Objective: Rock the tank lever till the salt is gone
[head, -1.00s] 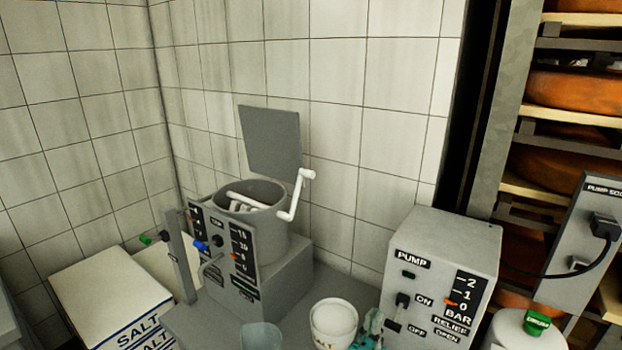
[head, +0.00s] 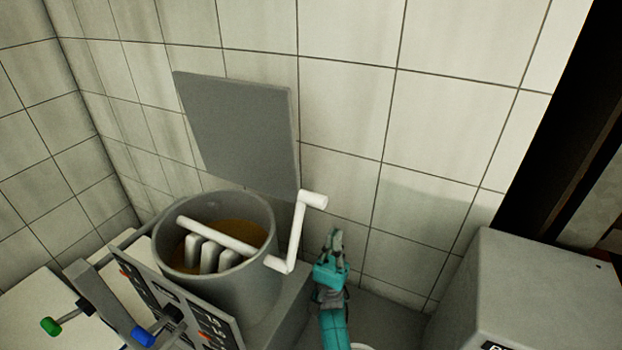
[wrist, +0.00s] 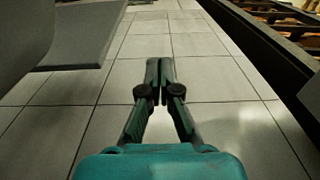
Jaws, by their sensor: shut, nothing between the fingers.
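The grey round tank (head: 256,285) stands open at lower left in the head view, with brownish liquid (head: 238,233) and pale paddles (head: 210,254) inside. Its white crank-shaped lever (head: 297,235) runs across the tank mouth and rises outside the right rim, its handle at the top. Salt cannot be made out in the liquid. My teal gripper (head: 336,241) is to the right of the lever, apart from it and lower than the handle, pointing up. It is shut and empty. In the wrist view my gripper (wrist: 160,66) has its fingertips together; the lever is not in that view.
The grey square lid (head: 240,130) stands raised behind the tank and also shows in the wrist view (wrist: 75,40). A panel with a blue knob (head: 144,337) and a green knob (head: 50,326) is in front. A grey box (head: 530,290) stands right. Tiled wall lies behind.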

